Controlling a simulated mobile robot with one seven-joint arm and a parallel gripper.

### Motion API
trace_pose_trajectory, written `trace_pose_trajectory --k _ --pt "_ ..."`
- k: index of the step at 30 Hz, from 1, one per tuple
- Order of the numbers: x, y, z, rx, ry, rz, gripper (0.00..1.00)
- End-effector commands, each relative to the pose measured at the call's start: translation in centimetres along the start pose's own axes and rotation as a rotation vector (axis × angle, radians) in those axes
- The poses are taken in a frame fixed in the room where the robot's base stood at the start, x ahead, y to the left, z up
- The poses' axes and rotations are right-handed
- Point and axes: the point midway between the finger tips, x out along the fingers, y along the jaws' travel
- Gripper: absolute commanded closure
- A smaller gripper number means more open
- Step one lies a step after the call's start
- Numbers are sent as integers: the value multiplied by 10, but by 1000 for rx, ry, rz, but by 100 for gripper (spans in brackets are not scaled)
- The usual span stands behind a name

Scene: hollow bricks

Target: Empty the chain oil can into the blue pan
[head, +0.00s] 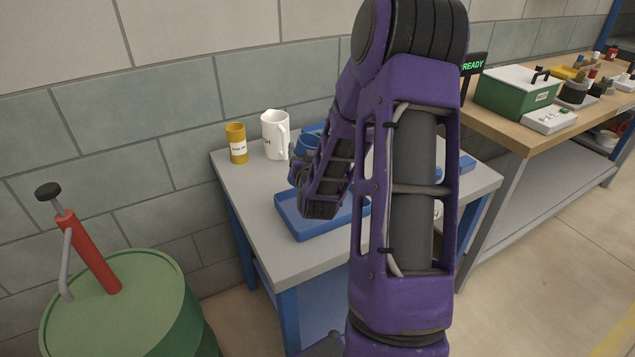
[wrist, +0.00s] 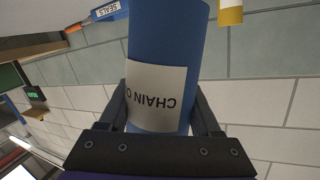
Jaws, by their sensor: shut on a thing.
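The chain oil can (wrist: 165,55) is a blue cylinder with a white label reading "CHAIN O", upside down in the wrist view. My gripper (wrist: 160,105) is shut on it, one finger on each side. In the head view the can (head: 308,143) shows only in part, above the back of the blue pan (head: 290,222), with my arm hiding the rest. The blue pan is a shallow rectangular tray on the grey table, its right part hidden by my arm. The can's mouth and the pan's inside cannot be made out clearly.
A yellow can (head: 237,145) and a white jug (head: 275,135) stand at the table's back left. A blue item labelled "SEALS" (wrist: 106,12) shows in the wrist view. A green drum (head: 130,310) with a red pump stands left; a wooden bench (head: 500,122) is at right.

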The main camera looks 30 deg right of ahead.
Motion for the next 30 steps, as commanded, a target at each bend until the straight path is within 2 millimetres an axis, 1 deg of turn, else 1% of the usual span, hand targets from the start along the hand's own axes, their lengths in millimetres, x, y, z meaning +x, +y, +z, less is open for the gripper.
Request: trace_pose_trajectory --k 9,26,30 --pt "1 -2 1 70 14 -15 100" --pt "1 -2 0 73 15 -15 100" --pt "1 -3 2 100 21 -21 100"
